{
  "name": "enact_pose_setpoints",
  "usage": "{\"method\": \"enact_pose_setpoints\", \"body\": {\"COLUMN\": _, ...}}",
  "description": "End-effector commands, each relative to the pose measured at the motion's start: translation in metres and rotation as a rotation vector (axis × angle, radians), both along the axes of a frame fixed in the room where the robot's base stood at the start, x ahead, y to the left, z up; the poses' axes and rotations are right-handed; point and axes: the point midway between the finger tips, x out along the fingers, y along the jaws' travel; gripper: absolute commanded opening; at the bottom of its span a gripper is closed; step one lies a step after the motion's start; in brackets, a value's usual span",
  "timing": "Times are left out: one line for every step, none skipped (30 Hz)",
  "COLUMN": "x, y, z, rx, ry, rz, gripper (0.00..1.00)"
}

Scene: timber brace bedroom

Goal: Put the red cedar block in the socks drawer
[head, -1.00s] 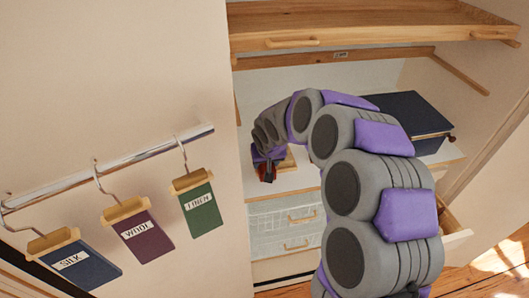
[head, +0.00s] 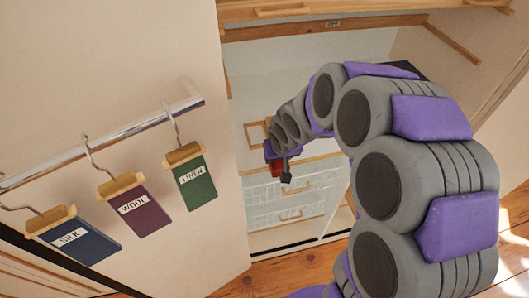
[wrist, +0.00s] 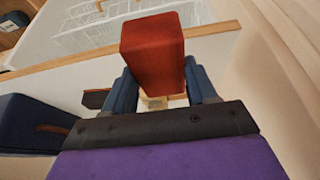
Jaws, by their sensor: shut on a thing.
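My gripper (wrist: 160,92) is shut on the red cedar block (wrist: 152,48), which sits between its two blue fingers in the wrist view. In the head view my gripper (head: 279,165) is in front of the shelf edge, above the pale drawer fronts, and a bit of the red block (head: 275,169) shows beside it. Two pale mesh-like drawer fronts (head: 308,200) with wooden handles are stacked below the shelf. I cannot read a socks label on any drawer. My arm hides the right part of the drawers.
A small wooden tray (head: 256,134) is on the white shelf. A dark blue box (wrist: 30,122) shows in the wrist view. SILK (head: 72,242), WOOL (head: 137,208) and LINEN (head: 190,180) tags hang from a metal rail at left. Wooden floor (head: 290,270) is clear in front.

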Motion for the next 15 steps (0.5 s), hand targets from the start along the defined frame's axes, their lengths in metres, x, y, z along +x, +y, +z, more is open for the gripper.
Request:
{"method": "enact_pose_setpoints", "body": {"x": 0.0, "y": -0.011, "z": -0.001, "rx": 0.0, "ry": 0.001, "rz": -0.005, "gripper": 0.19}}
{"method": "enact_pose_setpoints", "body": {"x": 0.0, "y": -0.016, "z": -0.002, "rx": 0.0, "ry": 0.001, "rz": -0.006, "gripper": 0.19}}
{"method": "enact_pose_setpoints", "body": {"x": 0.0, "y": -0.023, "z": -0.003, "rx": 0.001, "ry": 0.001, "rz": -0.005, "gripper": 0.19}}
{"method": "enact_pose_setpoints", "body": {"x": 0.0, "y": -0.029, "z": -0.005, "rx": 0.001, "ry": 0.001, "rz": -0.005, "gripper": 0.19}}
{"method": "enact_pose_setpoints", "body": {"x": 0.0, "y": -0.034, "z": -0.006, "rx": 0.001, "ry": 0.001, "rz": -0.006, "gripper": 0.19}}
{"method": "enact_pose_setpoints", "body": {"x": 0.0, "y": -0.04, "z": -0.007, "rx": 0.001, "ry": 0.0, "rz": -0.005, "gripper": 0.19}}
{"method": "enact_pose_setpoints", "body": {"x": 0.0, "y": -0.046, "z": -0.008, "rx": 0.002, "ry": 0.001, "rz": -0.006, "gripper": 0.19}}
{"method": "enact_pose_setpoints", "body": {"x": 0.0, "y": -0.051, "z": -0.009, "rx": 0.002, "ry": 0.001, "rz": -0.005, "gripper": 0.19}}
{"method": "enact_pose_setpoints", "body": {"x": 0.0, "y": -0.058, "z": -0.011, "rx": 0.002, "ry": 0.002, "rz": -0.006, "gripper": 0.19}}
{"method": "enact_pose_setpoints", "body": {"x": 0.0, "y": -0.063, "z": -0.012, "rx": 0.002, "ry": 0.001, "rz": -0.005, "gripper": 0.19}}
{"method": "enact_pose_setpoints", "body": {"x": 0.0, "y": -0.068, "z": -0.013, "rx": 0.002, "ry": 0.001, "rz": -0.005, "gripper": 0.19}}
{"method": "enact_pose_setpoints", "body": {"x": 0.0, "y": -0.075, "z": -0.014, "rx": 0.001, "ry": 0.002, "rz": -0.005, "gripper": 0.19}}
{"method": "enact_pose_setpoints", "body": {"x": 0.0, "y": -0.081, "z": -0.015, "rx": 0.0, "ry": 0.002, "rz": -0.005, "gripper": 0.19}}
{"method": "enact_pose_setpoints", "body": {"x": 0.0, "y": -0.086, "z": -0.016, "rx": 0.0, "ry": 0.002, "rz": -0.005, "gripper": 0.19}}
{"method": "enact_pose_setpoints", "body": {"x": 0.0, "y": -0.093, "z": -0.018, "rx": 0.0, "ry": 0.003, "rz": -0.005, "gripper": 0.19}}
